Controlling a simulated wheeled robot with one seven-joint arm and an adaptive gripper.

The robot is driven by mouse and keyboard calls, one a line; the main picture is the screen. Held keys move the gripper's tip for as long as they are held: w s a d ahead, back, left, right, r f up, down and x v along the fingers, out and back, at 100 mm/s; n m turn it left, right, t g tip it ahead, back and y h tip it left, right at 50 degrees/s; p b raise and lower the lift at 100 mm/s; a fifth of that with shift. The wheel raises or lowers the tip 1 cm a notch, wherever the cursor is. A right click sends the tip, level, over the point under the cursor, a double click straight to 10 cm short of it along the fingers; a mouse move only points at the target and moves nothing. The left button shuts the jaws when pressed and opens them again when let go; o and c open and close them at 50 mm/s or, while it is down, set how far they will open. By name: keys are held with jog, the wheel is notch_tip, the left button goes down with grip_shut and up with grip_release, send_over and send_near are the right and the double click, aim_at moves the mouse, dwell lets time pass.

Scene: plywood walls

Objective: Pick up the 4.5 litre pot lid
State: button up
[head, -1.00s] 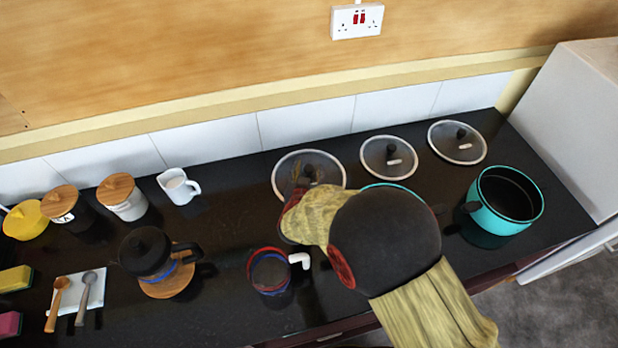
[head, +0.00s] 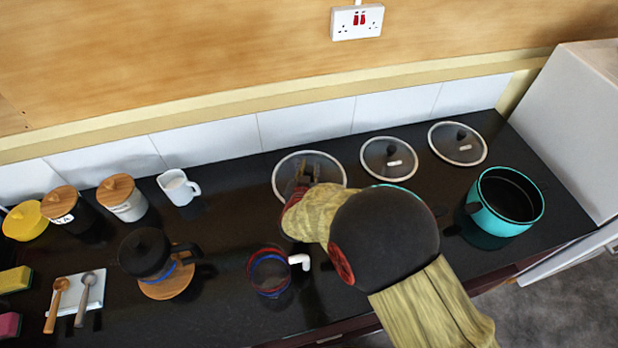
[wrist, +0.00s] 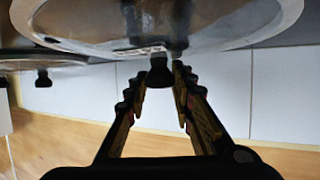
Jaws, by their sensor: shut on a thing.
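Three glass lids with pale rims and dark knobs lie along the back of the dark counter. The leftmost and largest lid (head: 327,164) is under my gripper (head: 307,172), which partly covers it in the head view. In the wrist view my gripper (wrist: 164,78) has its fingers on either side of the dark knob of a lid (wrist: 225,27) and is shut on that knob. The middle lid (head: 377,160) and the right lid (head: 471,150) lie apart from my gripper. I cannot read which size the held lid is. I cannot tell if it is raised off the counter.
A teal pot (head: 487,210) stands at the right; another teal rim is mostly hidden behind my arm. A mug (head: 269,270) with a white handle stands in front. A white jug (head: 177,187), canisters and a coffee press (head: 146,251) stand left. Tiles line the back.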

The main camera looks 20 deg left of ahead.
grip_shut()
jog(key=shift+r, duration=0.15)
